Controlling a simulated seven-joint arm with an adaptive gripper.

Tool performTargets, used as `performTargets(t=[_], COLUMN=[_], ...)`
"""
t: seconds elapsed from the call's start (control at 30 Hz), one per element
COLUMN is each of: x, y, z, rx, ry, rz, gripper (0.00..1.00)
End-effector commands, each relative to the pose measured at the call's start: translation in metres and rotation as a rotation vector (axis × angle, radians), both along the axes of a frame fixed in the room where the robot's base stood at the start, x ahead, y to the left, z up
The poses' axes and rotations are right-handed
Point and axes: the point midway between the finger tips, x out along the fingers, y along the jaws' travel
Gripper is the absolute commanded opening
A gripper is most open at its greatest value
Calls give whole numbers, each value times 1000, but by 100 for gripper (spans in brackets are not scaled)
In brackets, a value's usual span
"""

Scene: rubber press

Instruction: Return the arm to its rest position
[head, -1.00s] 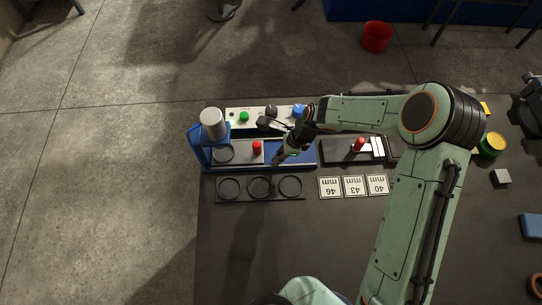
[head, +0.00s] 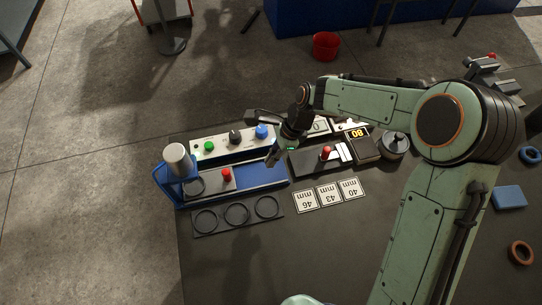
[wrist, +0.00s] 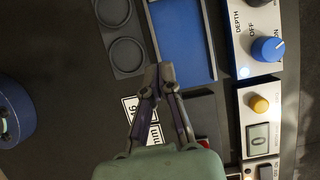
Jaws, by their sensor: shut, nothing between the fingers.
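My gripper (head: 273,158) hangs in the air near the right end of the press's blue bed (head: 258,178), beside the dark box with a red knob (head: 326,153). In the wrist view the fingertips (wrist: 158,76) are together and hold nothing. My green arm reaches in from the right with its elbow bent. The press (head: 176,158), with its pale cylinder and blue frame, stands at the left. The blue bed also shows in the wrist view (wrist: 184,40), beyond the fingertips.
A control panel (head: 221,143) with green, black and blue controls stands behind the press. In front lie a dark three-ring tray (head: 221,220) and mm cards (head: 328,194). A blue block (head: 509,197) and brown ring (head: 520,253) lie far right.

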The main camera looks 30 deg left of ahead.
Motion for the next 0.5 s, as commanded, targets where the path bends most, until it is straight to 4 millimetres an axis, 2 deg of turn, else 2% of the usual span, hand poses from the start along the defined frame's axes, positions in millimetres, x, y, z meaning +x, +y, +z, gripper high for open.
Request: performTargets(t=[0.33, 0.43, 0.5], x=[5, 26, 43], y=[-2, -10, -30], z=[4, 31, 59], rx=[3, 10, -2], ry=[-13, -98, -187], rz=[-11, -42, -85], gripper=[0, 0, 0])
